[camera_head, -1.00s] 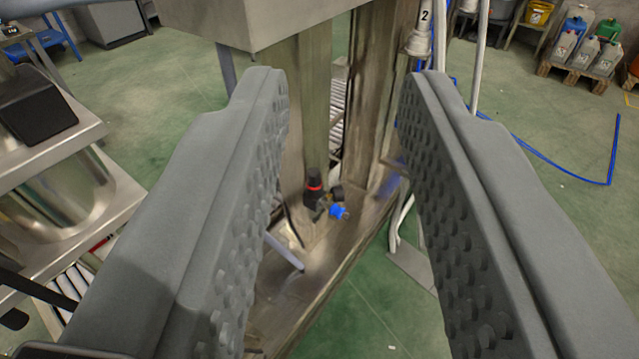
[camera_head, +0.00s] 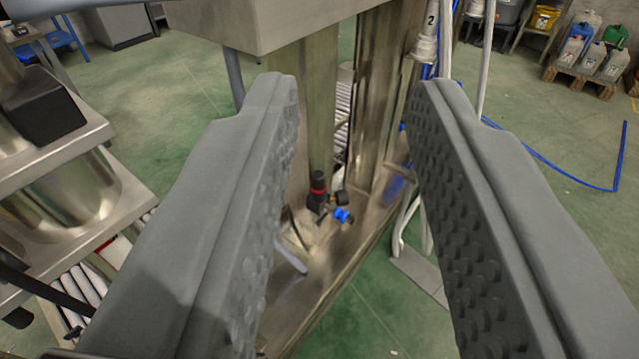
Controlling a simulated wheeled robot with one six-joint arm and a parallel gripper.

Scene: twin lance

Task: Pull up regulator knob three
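A regulator with a black knob and a red ring (camera_head: 318,186) stands upright at the foot of a metal column, on a steel base. A blue fitting (camera_head: 343,215) and a small dark round part (camera_head: 341,198) sit to its right. I see no number on this regulator. My gripper (camera_head: 355,85) is open and empty. Its two grey studded fingers stand wide apart, and the regulator shows between them, farther off and lower than the fingertips. Nothing touches the fingers.
A metal housing (camera_head: 255,25) overhangs at the top. Steel columns (camera_head: 375,110) rise behind the regulator. A white pipe fitting labelled 2 (camera_head: 427,42) is beyond the right finger. Steel shelving (camera_head: 75,150) stands left. Green floor (camera_head: 560,130) is open at right.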

